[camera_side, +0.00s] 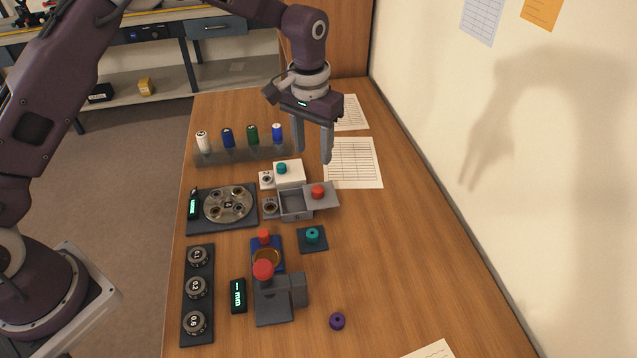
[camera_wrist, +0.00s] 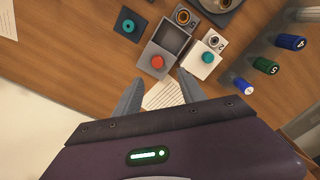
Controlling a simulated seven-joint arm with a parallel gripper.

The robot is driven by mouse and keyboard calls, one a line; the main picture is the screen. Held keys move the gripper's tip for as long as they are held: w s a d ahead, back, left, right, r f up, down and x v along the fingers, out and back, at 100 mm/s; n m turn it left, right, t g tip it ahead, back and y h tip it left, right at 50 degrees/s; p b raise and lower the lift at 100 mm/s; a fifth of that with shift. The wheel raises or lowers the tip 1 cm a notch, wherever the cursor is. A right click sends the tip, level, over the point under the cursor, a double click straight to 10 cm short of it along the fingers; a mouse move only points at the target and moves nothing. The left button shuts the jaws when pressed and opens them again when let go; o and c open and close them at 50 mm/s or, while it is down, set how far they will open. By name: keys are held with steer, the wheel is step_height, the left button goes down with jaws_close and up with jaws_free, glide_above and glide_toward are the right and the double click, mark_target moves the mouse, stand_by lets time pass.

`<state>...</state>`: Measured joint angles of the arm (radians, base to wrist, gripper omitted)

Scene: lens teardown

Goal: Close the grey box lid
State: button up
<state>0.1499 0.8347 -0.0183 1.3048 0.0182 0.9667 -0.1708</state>
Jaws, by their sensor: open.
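The grey box (camera_side: 294,214) stands in the middle of the table with its compartment exposed and apparently empty. Its grey lid (camera_side: 330,198), with a red knob (camera_side: 318,191), sits off to the right side of the opening. In the wrist view the box (camera_wrist: 187,27) is open and the lid's red knob (camera_wrist: 157,62) lies below the opening. My gripper (camera_side: 313,158) hangs above the table behind the lid, fingers pointing down, open and empty. In the wrist view its fingertips (camera_wrist: 161,77) are apart, just below the red knob in the picture.
A white box (camera_side: 290,176) with a teal knob stands right behind the grey box. A round turntable (camera_side: 228,204) is to its left, several bottles (camera_side: 228,138) behind. A teal-knobbed plate (camera_side: 312,238) and a red-knobbed press (camera_side: 272,310) are in front. Table right is mostly clear.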

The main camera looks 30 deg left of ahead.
mark_target(318, 188)
steer(key=f, duration=0.7)
steer(key=w+f, duration=0.1)
steer(key=f, duration=0.3)
steer(key=shift+d, duration=0.35)
jaws_close()
stand_by(0.7)
